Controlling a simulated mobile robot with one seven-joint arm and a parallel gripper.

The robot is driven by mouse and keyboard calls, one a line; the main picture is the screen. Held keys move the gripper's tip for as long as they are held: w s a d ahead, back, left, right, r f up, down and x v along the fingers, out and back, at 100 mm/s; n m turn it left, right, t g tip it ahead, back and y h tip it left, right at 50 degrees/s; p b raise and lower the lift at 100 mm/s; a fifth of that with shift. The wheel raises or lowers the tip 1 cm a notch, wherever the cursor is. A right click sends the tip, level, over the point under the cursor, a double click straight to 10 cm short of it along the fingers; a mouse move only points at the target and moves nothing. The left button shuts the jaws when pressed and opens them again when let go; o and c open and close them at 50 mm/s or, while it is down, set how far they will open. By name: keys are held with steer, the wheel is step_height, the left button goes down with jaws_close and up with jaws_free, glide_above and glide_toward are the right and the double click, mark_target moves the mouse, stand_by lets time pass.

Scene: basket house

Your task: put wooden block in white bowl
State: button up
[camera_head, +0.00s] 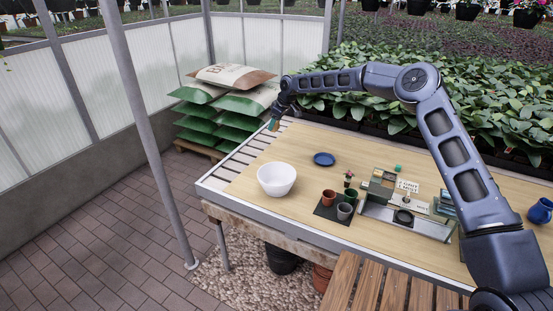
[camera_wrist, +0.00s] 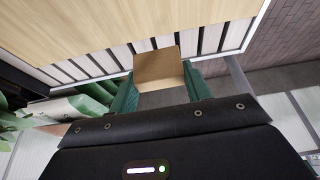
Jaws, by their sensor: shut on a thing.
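My gripper (camera_head: 274,122) is raised at the far left end of the table, in front of the stacked sacks. In the wrist view, its two green fingers are shut on the wooden block (camera_wrist: 158,66), a plain light-brown piece held between the fingertips. In the head view the block is small and hard to make out. The white bowl (camera_head: 276,179) stands upright on the table near its left front edge, below and apart from my gripper. It looks empty.
The wooden table (camera_head: 310,205) also holds a blue plate (camera_head: 324,159), small pots (camera_head: 344,211) on a dark mat, a metal organizer (camera_head: 405,222) and a blue jug (camera_head: 540,211). Sacks (camera_head: 225,100) are stacked behind the left end. The wood around the bowl is clear.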

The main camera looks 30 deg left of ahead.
steer(key=s+d+n+g, duration=0.1)
steer(key=s+d+n, duration=0.1)
steer(key=s+d, duration=0.35)
steer(key=s+d+n+g, duration=0.1)
steer(key=s+d+n, duration=0.15)
steer(key=s, duration=0.65)
glide_toward(277, 181)
steer(key=s+f, duration=0.1)
steer(key=s, duration=0.1)
steer(key=s+a+f, duration=0.1)
steer(key=f, duration=0.1)
steer(key=s+a+f, duration=0.1)
steer(key=s+f, duration=0.1)
steer(key=shift+s, duration=0.35)
steer(key=shift+f+h, duration=0.1)
steer(key=shift+h, duration=0.2)
steer(key=o, duration=0.9)
steer(key=shift+o, duration=0.2)
steer(key=v, duration=1.2)
steer(key=shift+d, duration=0.15)
steer(key=shift+s, duration=0.1)
